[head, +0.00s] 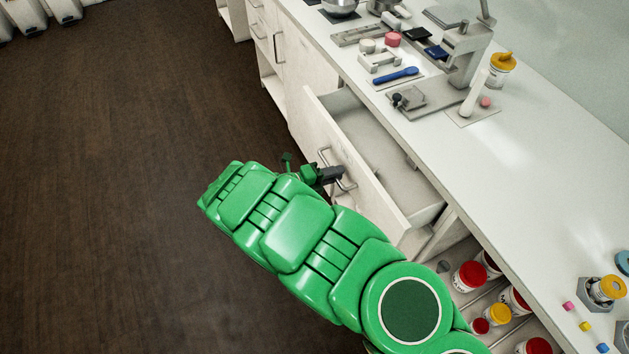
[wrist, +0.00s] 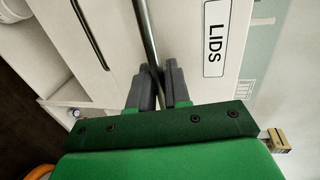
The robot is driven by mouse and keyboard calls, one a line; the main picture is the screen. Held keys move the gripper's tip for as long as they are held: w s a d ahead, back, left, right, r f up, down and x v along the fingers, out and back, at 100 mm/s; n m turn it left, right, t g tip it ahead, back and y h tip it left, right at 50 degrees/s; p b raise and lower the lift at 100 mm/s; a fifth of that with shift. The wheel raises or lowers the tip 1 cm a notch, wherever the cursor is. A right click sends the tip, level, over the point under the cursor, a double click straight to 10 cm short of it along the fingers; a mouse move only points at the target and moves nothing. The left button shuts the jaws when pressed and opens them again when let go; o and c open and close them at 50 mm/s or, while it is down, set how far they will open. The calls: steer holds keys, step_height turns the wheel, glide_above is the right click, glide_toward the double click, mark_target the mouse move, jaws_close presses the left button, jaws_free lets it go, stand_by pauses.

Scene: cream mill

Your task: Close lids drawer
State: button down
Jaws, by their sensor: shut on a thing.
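The lids drawer (head: 360,165) is pulled out from the white counter in the head view, and its inside looks empty where I can see it. In the wrist view its white front carries a label reading LIDS (wrist: 213,38). The drawer's metal bar handle (wrist: 147,35) runs between the fingers of my gripper (wrist: 158,82). My gripper is shut on this handle. In the head view my gripper (head: 332,175) is at the drawer front, with the handle (head: 347,183) beside it, and my green arm covers part of the area below.
An open shelf below holds several jars, one red-lidded (head: 472,275). The dark floor (head: 120,130) left of the drawer is clear.

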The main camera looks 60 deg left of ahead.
mark_target(347, 165)
steer(key=r+x, duration=0.1)
steer(key=x, duration=0.3)
steer(key=r+x, duration=0.1)
steer(key=x, duration=0.8)
steer(key=shift+w+r, duration=0.3)
steer(key=shift+w, duration=0.4)
steer(key=c, duration=1.4)
jaws_free()
steer(key=shift+o, duration=0.5)
steer(key=shift+v, duration=4)
